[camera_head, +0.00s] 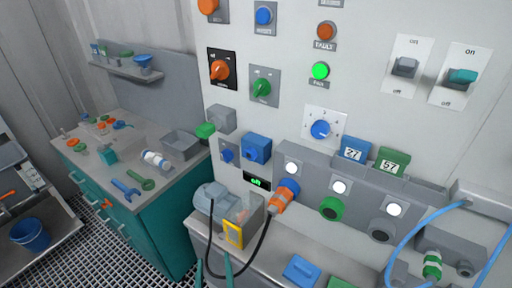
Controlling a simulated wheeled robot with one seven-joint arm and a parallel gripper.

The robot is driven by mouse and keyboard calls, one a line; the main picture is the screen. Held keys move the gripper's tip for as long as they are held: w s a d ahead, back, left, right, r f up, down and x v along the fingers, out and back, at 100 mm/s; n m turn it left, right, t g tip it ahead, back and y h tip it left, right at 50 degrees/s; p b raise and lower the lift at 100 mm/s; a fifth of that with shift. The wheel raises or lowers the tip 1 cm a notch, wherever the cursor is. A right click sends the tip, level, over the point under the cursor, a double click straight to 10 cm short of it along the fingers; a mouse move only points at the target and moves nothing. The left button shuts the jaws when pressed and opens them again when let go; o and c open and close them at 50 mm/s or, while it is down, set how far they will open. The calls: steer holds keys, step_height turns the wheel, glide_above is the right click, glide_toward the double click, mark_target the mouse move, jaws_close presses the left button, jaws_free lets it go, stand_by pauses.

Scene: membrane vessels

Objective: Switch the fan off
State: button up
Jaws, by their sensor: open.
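A lit green lamp (320,71) on the grey wall panel has a small label that seems to read FAN. Left of it are a green rotary knob (263,88) and an orange rotary knob (219,70); their labels are too small to read. At right are a grey lever switch (405,67) and a teal lever switch (463,76), each on a white plate marked on above and off below. Which control is the fan's I cannot tell. My gripper (214,271) shows as two slim teal fingertips at the bottom edge, apart and empty, well below the controls.
A blue dial (320,129) and blue valve blocks (257,148) sit lower on the panel. A ledge carries a grey motor (210,197), a black cable and an orange plug (282,198). A blue hose (403,240) loops at right. A teal-fronted bench (160,236) stands left.

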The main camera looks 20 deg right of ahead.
steer(key=w+d+r+m+h, duration=0.3)
steer(key=w+r, duration=0.6)
steer(key=r, duration=0.1)
steer(key=m+g+h, duration=0.5)
steer(key=m+h, duration=0.4)
steer(key=m, duration=0.4)
glide_toward(258, 89)
steer(key=x, duration=0.9)
steer(key=c, duration=1)
